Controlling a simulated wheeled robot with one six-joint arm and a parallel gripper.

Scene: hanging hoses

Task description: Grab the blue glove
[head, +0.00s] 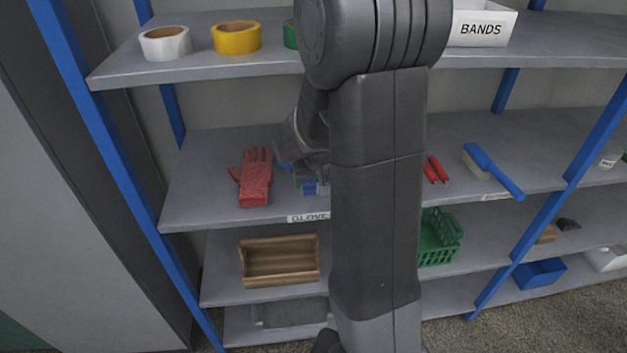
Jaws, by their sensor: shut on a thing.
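A small part of a blue thing, which looks like the blue glove (309,187), shows on the middle shelf near the "GLOVE" label. Most of it is hidden behind my gripper and arm. My gripper (308,177) is at the blue glove and shut on it; its fingertips are small and partly covered in this view. I cannot tell whether the glove is lifted off the shelf. A red glove (254,178) lies flat on the same shelf, just left of my gripper.
Tape rolls, one white (165,43) and one yellow (236,37), and a "BANDS" box (481,24) stand on the top shelf. A blue brush (492,170) lies right on the middle shelf. Below are a wooden tray (278,262) and a green basket (440,238). Blue posts flank the shelves.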

